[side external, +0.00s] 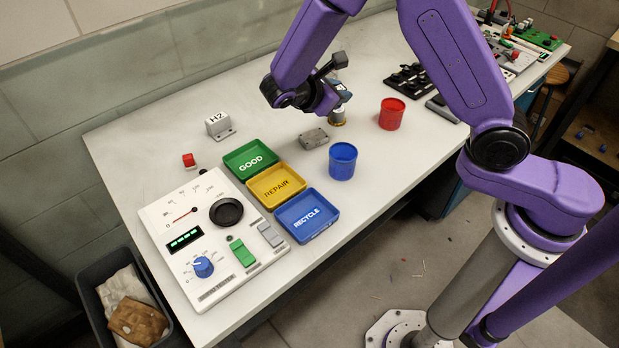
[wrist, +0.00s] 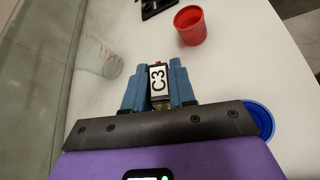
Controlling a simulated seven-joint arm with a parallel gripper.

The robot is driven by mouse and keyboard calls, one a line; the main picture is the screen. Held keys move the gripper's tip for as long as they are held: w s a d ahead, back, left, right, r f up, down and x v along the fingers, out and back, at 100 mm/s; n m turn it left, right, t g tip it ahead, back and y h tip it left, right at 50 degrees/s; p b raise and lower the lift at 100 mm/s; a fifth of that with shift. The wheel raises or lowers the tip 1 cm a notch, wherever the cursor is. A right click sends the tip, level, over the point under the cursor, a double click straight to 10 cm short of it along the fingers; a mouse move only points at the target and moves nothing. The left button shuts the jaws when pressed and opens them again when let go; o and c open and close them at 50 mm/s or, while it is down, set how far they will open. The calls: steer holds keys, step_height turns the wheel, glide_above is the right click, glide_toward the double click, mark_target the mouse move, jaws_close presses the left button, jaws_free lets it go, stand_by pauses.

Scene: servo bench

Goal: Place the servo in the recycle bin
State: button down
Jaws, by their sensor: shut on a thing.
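My gripper (wrist: 158,85) is shut on the servo (wrist: 157,80), a small dark part with a white label reading C3, held between the blue fingers. In the side external view my gripper (side external: 341,95) is over the white bench, behind the blue cup; a brass-coloured round part shows just below its fingers. I cannot tell whether the servo touches the bench. The recycle bin (side external: 307,216) is a shallow blue tray marked RECYCLE at the bench's front edge, apart from my gripper, and it looks empty.
The yellow REPAIR tray (side external: 276,186) and green GOOD tray (side external: 250,159) adjoin the recycle bin. A blue cup (side external: 342,161) and a grey metal block (side external: 313,139) stand between my gripper and the trays. A red cup (side external: 391,114) is to the right. A control panel (side external: 208,232) lies left.

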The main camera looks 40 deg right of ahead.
steer(key=s+a+f+m+g+y, duration=0.1)
steer(key=s+f+m+g+y, duration=0.1)
steer(key=s+m+g, duration=0.5)
steer(key=s+a+f+m+g+y, duration=0.1)
steer(key=s+f+m+g, duration=0.25)
steer(key=s, duration=0.55)
steer(key=s+a+m+g+y, duration=0.4)
steer(key=s+a+m+y, duration=0.1)
steer(key=a+m+y, duration=0.35)
steer(key=r+m+t+y, duration=0.1)
steer(key=m+t+y, duration=1.1)
steer(key=m+y, duration=0.25)
glide_above(288, 228)
steer(key=d, duration=0.5)
steer(key=h, duration=0.1)
steer(key=shift+w+f, duration=0.15)
steer(key=shift+f, duration=1.65)
steer(key=shift+w+f, duration=0.1)
steer(key=shift+f, duration=1.65)
steer(key=shift+f, duration=0.1)
